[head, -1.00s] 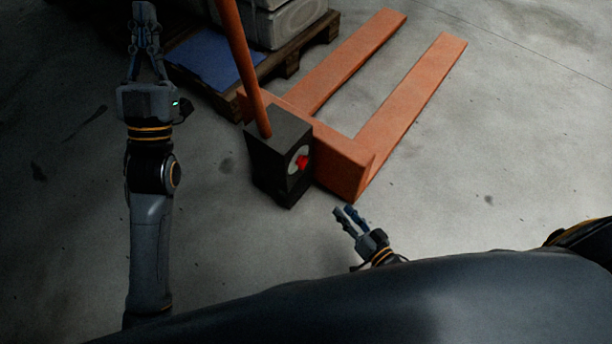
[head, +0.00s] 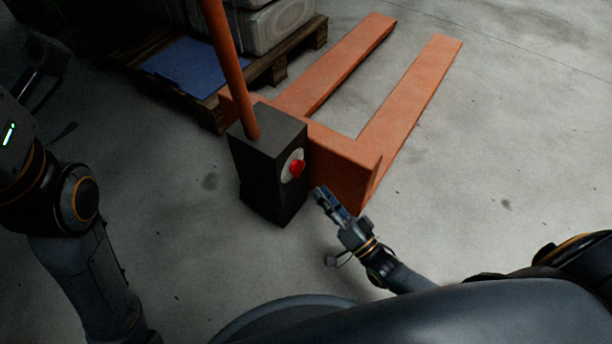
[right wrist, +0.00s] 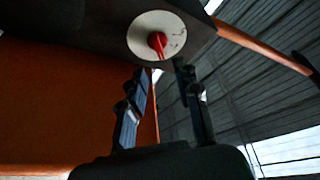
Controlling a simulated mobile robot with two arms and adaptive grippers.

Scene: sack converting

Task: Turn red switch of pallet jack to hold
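The pallet jack (head: 343,165) is orange, with a dark box (head: 258,170) at the foot of its handle. The red switch (head: 297,168) sits on a pale round dial on the box's right face. In the right wrist view the red switch (right wrist: 157,42) shows on its white dial (right wrist: 141,29), with small dark marks. My right gripper (head: 324,193) is just below and right of the switch, apart from it. Its two fingers (right wrist: 160,74) are spread and empty, with the switch beyond their tips. My left gripper (head: 45,65) is dark at the left edge, its fingers unclear.
The orange handle (head: 228,75) rises from the box. A wooden pallet (head: 285,62) with grey sacks (head: 280,22) and a blue sheet (head: 203,66) stands behind. The two orange forks (head: 415,85) reach back right. The grey floor at right is clear.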

